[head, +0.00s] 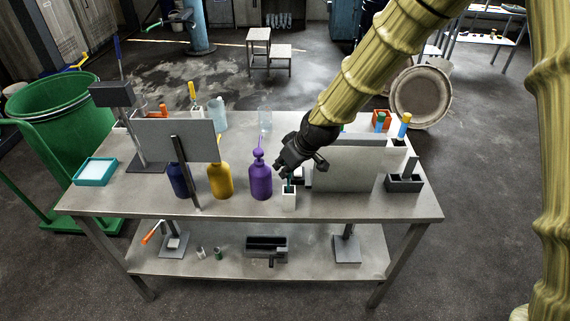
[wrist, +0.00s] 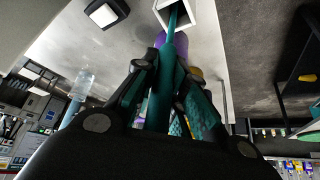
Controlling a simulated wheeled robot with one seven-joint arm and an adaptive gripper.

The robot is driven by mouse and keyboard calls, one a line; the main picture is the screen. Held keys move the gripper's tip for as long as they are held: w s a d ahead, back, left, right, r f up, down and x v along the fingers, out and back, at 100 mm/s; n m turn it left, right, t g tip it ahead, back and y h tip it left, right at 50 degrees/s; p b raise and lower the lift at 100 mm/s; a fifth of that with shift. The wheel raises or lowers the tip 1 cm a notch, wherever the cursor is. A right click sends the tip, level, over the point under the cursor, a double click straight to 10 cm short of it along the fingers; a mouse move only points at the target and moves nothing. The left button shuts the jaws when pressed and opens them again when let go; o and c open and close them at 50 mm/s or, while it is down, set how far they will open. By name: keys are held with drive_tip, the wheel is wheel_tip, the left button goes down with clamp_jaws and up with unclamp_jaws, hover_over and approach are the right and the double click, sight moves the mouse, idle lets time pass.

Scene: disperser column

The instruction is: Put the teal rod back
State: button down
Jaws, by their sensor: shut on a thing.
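My gripper (head: 287,172) is at the front middle of the table, shut on the teal rod (head: 290,186). The rod points down from my fingers to a small white square holder (head: 289,201), just right of the purple pump bottle (head: 260,181). In the wrist view my gripper (wrist: 165,75) has its fingers around the teal rod (wrist: 161,95). There the rod's far end shows within the opening of the white holder (wrist: 186,20). How deep it sits inside I cannot tell.
A grey upright panel (head: 345,170) stands right of my gripper, with a dark holder block (head: 404,184) beyond it. A yellow bottle (head: 221,181) and another grey panel (head: 178,140) stand to the left. The table's front right strip is clear.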

drive_tip(key=shift+s+r, duration=0.1)
drive_tip(key=shift+r, duration=0.05)
drive_tip(key=shift+f, duration=0.2)
drive_tip(key=c, duration=1.5)
unclamp_jaws()
drive_tip(key=shift+o, duration=0.2)
drive_tip(key=shift+r, duration=0.25)
drive_tip(key=b+v, duration=0.2)
drive_tip(key=v, duration=0.9)
drive_tip(key=shift+s+d+r+b, duration=0.15)
drive_tip(key=shift+d+r+b, duration=0.05)
drive_tip(key=shift+r+b, duration=0.15)
